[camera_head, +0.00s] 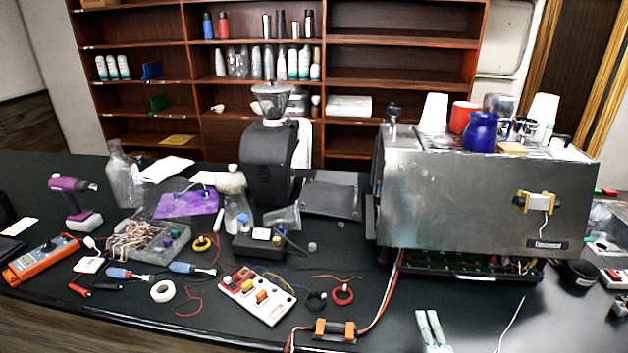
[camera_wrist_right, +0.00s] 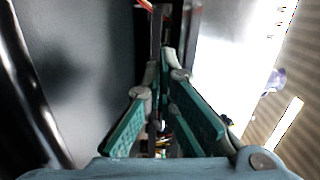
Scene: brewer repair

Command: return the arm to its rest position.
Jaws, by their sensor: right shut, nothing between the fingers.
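My right gripper (camera_head: 428,316) shows at the bottom of the head view, right of centre, as two pale green fingers close together. It is in front of the espresso machine (camera_head: 470,200), apart from it, over the dark counter. In the right wrist view the green fingers of the gripper (camera_wrist_right: 164,68) converge at their tips, with nothing held between them. Most of the right arm is outside the head view. My left gripper is not in view.
Several tools lie on the counter at left, including an orange multimeter (camera_head: 40,258) and a drill (camera_head: 75,203). A red-and-white circuit board (camera_head: 256,298), a cable with an orange connector (camera_head: 334,329) and a black grinder (camera_head: 268,160) stand or lie left of the gripper.

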